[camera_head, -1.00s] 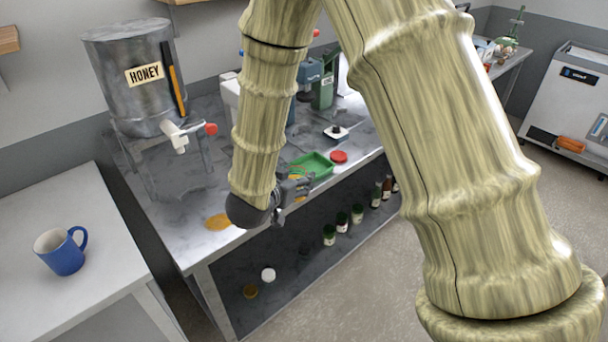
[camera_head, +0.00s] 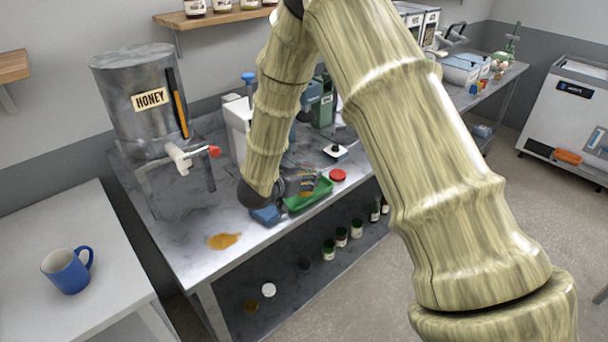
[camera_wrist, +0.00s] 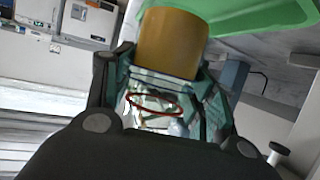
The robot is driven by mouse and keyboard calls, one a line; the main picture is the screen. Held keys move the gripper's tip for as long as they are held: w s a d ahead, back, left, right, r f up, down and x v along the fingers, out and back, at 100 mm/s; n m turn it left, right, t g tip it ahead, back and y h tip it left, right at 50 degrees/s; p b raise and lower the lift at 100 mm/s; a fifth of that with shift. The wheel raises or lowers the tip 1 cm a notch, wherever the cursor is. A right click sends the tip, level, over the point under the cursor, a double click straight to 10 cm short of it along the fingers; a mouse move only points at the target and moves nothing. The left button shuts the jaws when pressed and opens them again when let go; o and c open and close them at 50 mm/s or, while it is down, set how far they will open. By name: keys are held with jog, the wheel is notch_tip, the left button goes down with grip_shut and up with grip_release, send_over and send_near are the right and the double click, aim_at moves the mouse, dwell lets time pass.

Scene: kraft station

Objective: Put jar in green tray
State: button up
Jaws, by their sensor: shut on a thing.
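The jar (camera_wrist: 172,42) is an amber cylinder in the wrist view, between my fingers. In the head view my gripper (camera_head: 300,184) is at the green tray (camera_head: 318,197) on the metal table and hides part of it. The gripper is shut on the jar; dark fingers flank it in the wrist view. The green tray also shows at the top of the wrist view (camera_wrist: 262,16), partly behind the jar. I cannot tell whether the jar touches the tray floor.
A red lid (camera_head: 338,175) lies right of the tray. A blue object (camera_head: 266,215) lies close below my gripper. The honey tank (camera_head: 140,100) stands at the left. Several jars stand on the lower shelf.

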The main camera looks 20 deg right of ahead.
aim_at(302, 169)
jog(key=w, duration=0.1)
jog(key=w+d, duration=0.1)
jog(key=w, duration=0.1)
jog(key=shift+w+d+f+p, duration=0.15)
jog(key=shift+w+d+p, duration=0.05)
jog(key=shift+p, duration=0.2)
jog(key=shift+f+p, duration=0.85)
jog(key=shift+f, duration=0.9)
jog(key=shift+f, duration=0.1)
jog(key=o, duration=1.3)
jog(key=shift+s+a, duration=0.1)
jog(key=shift+a, duration=0.1)
jog(key=b+v, duration=0.3)
jog(key=v, duration=0.8)
jog(key=shift+s+a+r, duration=0.15)
jog(key=shift+a+r, duration=0.05)
jog(key=shift+r, duration=0.1)
